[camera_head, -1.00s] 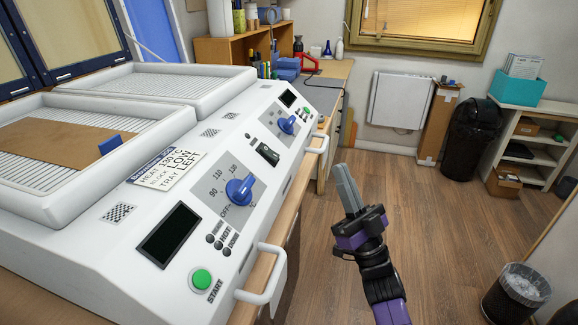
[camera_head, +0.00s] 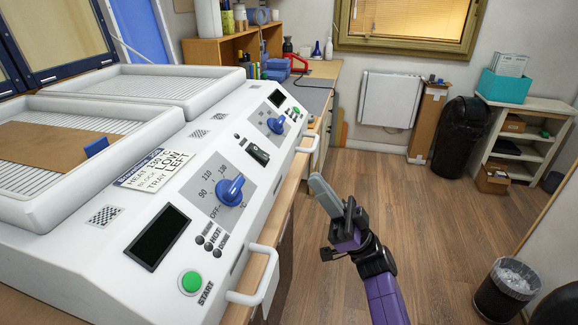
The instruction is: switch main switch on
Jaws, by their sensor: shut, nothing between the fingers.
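The white forming machine (camera_head: 110,240) fills the left side of the view. The main switch looks to be the dark rocker (camera_head: 258,154) on its sloped panel, between two blue knobs. The near blue knob (camera_head: 231,190) has a dial with OFF and temperature marks. The far blue knob (camera_head: 276,125) sits higher up the panel. Both displays are dark. My gripper (camera_head: 318,188) is shut and empty, in the air to the right of the machine's front edge. It is apart from the rocker, with its fingers pointing up and left. Whether the rocker is on or off cannot be told.
A green START button (camera_head: 191,282) sits near the front of the panel. White handles (camera_head: 262,280) stick out from the machine's front edge. A sign (camera_head: 154,171) lies beside the panel. The wooden floor to the right is clear, with a bin (camera_head: 507,288) at the lower right.

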